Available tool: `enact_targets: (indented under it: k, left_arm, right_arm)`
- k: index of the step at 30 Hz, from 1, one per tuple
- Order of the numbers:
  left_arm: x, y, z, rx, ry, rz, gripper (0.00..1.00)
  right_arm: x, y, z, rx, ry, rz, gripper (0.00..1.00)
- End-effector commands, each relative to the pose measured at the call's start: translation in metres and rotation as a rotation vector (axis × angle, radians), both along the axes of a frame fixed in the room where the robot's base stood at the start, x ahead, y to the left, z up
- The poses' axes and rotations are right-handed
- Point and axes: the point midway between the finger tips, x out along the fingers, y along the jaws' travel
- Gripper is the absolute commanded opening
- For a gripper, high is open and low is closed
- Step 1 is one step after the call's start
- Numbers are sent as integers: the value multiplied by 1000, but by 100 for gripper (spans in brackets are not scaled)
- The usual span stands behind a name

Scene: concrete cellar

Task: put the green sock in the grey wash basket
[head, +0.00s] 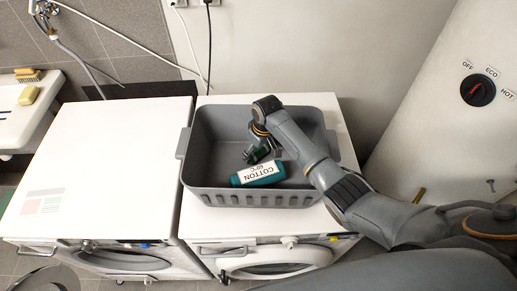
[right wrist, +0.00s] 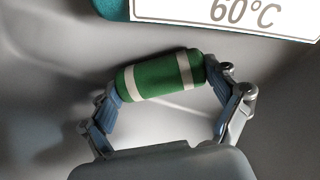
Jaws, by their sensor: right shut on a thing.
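The grey wash basket (head: 205,150) stands open on top of the right-hand white washing machine. My right gripper (head: 257,152) reaches down inside it from the right. In the right wrist view my right gripper (right wrist: 165,82) is shut on the green sock (right wrist: 155,79), a rolled green bundle with white stripes, held by its two ends. The green sock (head: 262,153) shows small and dark in the head view, partly hidden by the gripper. I cannot tell whether it touches the basket floor.
A teal roll (head: 239,180) labelled COTTON 60°C lies in the front of the basket. The left white machine top (head: 110,150) is clear. A white heater (head: 430,110) with a black dial stands at the right. A sink (head: 22,112) with a brush and soap is at the far left.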

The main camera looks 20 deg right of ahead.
Motion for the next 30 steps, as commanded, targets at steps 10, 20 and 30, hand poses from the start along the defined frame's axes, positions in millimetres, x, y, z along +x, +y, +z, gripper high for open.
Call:
enact_targets:
  k: [10,20,30]
  left_arm:
    - [0,0,-2,0,-1,0,85]
    - [0,0,-1,0,-1,0,85]
    - [0,0,-4,0,0,1,85]
  right_arm:
    - [0,0,-4,0,0,0,100]
    - [0,0,-3,0,0,-1,100]
    - [-4,-3,40,0,-7,0,100]
